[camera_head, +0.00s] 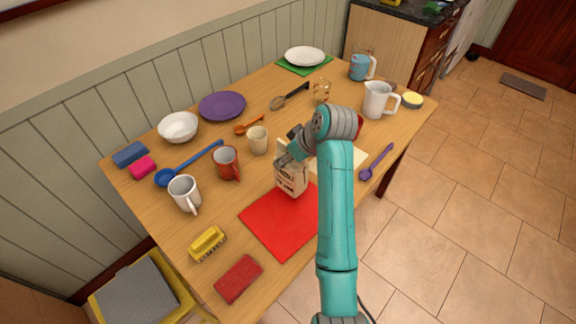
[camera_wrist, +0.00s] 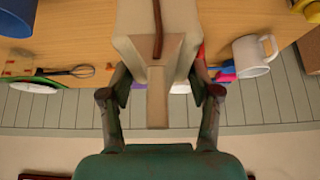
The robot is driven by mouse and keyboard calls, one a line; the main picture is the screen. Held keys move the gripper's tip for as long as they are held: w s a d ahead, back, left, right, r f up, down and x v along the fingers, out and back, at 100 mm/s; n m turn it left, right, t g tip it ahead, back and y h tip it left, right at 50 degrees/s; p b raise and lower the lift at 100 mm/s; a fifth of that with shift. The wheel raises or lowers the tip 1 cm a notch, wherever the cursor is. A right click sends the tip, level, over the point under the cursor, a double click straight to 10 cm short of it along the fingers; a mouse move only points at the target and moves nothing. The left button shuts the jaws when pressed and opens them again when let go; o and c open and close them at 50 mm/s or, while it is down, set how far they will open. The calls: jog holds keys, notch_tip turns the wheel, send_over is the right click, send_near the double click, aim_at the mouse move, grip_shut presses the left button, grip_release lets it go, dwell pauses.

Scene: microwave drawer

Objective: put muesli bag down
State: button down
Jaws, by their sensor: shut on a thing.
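The muesli bag (camera_head: 291,180) is a pale beige packet with print on its side. In the head view it is upright at the far edge of the red mat (camera_head: 281,222); whether it touches the mat or hangs just above it I cannot tell. My gripper (camera_head: 285,160) is shut on its upper part. In the wrist view the bag (camera_wrist: 157,50) fills the middle, with a brown strip along its top, and the fingers of my gripper (camera_wrist: 158,92) press on it from both sides. The bag's underside is hidden.
Close by stand a red mug (camera_head: 226,163), a cream cup (camera_head: 258,140) and a white mug (camera_head: 185,193). A yellow brush (camera_head: 207,243) and a dark red cloth-like item (camera_head: 239,279) lie at the near left. The red mat's near part is bare.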

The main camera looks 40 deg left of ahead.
jog(key=shift+f, duration=1.9)
jog(key=shift+c, duration=1.2)
grip_release()
jog(key=v, duration=1.2)
